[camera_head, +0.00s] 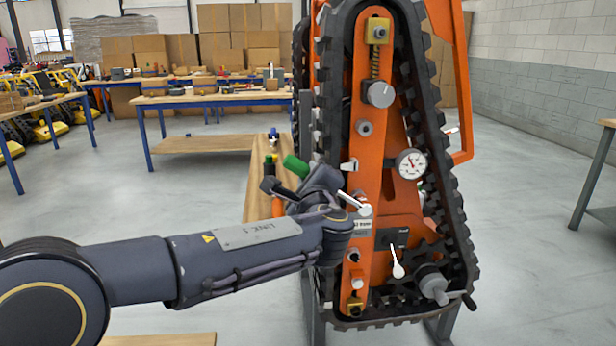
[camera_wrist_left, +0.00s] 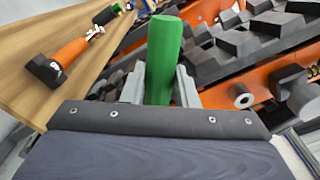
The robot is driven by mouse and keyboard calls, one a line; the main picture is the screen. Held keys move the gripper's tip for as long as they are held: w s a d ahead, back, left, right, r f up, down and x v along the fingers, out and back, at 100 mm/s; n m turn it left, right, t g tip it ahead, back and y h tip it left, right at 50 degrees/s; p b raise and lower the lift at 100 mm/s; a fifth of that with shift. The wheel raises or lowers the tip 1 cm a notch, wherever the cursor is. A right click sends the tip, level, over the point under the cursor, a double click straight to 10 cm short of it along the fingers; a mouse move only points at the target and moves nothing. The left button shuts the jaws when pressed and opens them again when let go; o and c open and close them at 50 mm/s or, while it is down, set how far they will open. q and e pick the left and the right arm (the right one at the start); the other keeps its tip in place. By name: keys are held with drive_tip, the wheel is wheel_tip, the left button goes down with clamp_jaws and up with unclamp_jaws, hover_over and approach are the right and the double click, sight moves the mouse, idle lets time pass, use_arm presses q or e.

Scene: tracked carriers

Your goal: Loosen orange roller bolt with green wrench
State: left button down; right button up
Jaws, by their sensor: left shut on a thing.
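My left gripper (camera_head: 308,182) is shut on the green wrench (camera_head: 295,165) beside the tracked carrier. In the left wrist view the wrench's green handle (camera_wrist_left: 163,50) stands up between the two grey fingers of the gripper (camera_wrist_left: 160,88); its working end is not clearly seen. The orange track frame (camera_head: 367,90) stands upright to the right of the gripper, ringed by black track. Several grey bolts or rollers sit along it, including one in its upper half (camera_head: 364,128). I cannot tell which is the orange roller bolt. My right gripper is not in view.
A pressure gauge (camera_head: 410,163) and a white lever (camera_head: 397,262) stick out of the carrier. Open floor lies to the left and right.

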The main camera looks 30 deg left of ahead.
use_arm(q)
drive_tip(key=shift+s+d, duration=0.1)
drive_tip(key=shift+s, duration=0.05)
drive_tip(key=b+v, duration=0.1)
drive_tip(key=v, duration=0.2)
drive_tip(key=shift+s+d, duration=0.1)
idle(0.7)
drive_tip(key=v, duration=0.4)
idle(0.4)
